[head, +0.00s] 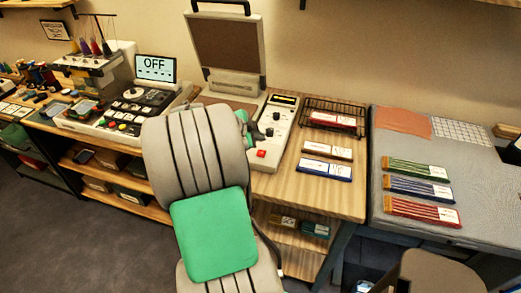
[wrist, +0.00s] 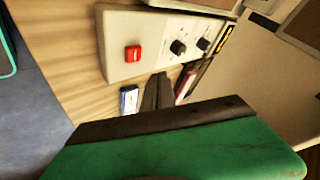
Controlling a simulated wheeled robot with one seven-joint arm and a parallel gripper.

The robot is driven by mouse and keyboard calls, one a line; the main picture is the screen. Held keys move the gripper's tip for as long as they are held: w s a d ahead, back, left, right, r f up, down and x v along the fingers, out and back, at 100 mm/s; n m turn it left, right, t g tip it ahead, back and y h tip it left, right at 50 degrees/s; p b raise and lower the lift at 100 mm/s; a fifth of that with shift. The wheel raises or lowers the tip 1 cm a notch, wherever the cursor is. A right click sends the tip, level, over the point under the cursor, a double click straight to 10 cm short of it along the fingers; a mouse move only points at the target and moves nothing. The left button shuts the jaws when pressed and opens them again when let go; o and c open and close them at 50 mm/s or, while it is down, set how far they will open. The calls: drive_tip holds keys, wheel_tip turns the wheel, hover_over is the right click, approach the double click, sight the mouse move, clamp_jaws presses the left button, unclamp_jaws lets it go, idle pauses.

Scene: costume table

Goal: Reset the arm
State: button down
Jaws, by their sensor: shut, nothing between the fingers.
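My gripper (head: 256,133) is shut and empty. In the head view its dark fingers are small beside the press's control box, partly hidden behind my grey arm with its green panel. In the wrist view the gripper (wrist: 158,93) shows two dark fingers together above the wooden table, near the white control box (wrist: 130,70). That box has a red button (wrist: 133,53) and black knobs. I cannot tell whether the fingers touch anything. My arm reaches out across the front of the wooden table (head: 336,200).
The heat press lid (head: 264,50) stands open. Packets lie right of the press, a red one (head: 333,120) in a wire basket, a blue one (head: 326,170) outside it. The grey table (head: 480,180) holds several more.

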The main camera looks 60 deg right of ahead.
wheel_tip(320, 180, up, 3)
drive_tip(key=shift+f+p, duration=0.2)
drive_tip(key=shift+p, duration=0.15)
drive_tip(key=a+f+n+y, duration=0.1)
drive_tip(key=a+f+n, duration=0.1)
drive_tip(key=n, duration=0.1)
drive_tip(key=a+f+n+y, duration=0.1)
drive_tip(key=a+f+n, duration=0.1)
drive_tip(key=n, duration=0.1)
drive_tip(key=a+f+n+y, duration=0.1)
drive_tip(key=a+f+n, duration=0.1)
drive_tip(key=n, duration=0.1)
drive_tip(key=shift+w+a+f+n, duration=0.15)
drive_tip(key=shift+a+f+n, duration=0.15)
drive_tip(key=shift+a+f, duration=0.1)
drive_tip(key=a+f+n+t+y, duration=0.1)
drive_tip(key=a+f+n+y, duration=0.25)
drive_tip(key=a+n, duration=0.7)
drive_tip(key=w+a+r+n+t, duration=0.1)
drive_tip(key=w+a+r+n, duration=0.2)
drive_tip(key=a, duration=0.7)
drive_tip(key=w+a+r+n+t+y, duration=0.1)
drive_tip(key=w+a+r+n+t, duration=0.1)
drive_tip(key=a+r, duration=0.3)
drive_tip(key=w+a+r+n+t+y, duration=0.1)
drive_tip(key=w+a+r+n, duration=0.3)
drive_tip(key=a, duration=1)
drive_tip(key=shift+w+a+r+n+t, duration=0.2)
drive_tip(key=shift+a+r+n+t, duration=0.15)
drive_tip(key=shift+r+t, duration=0.25)
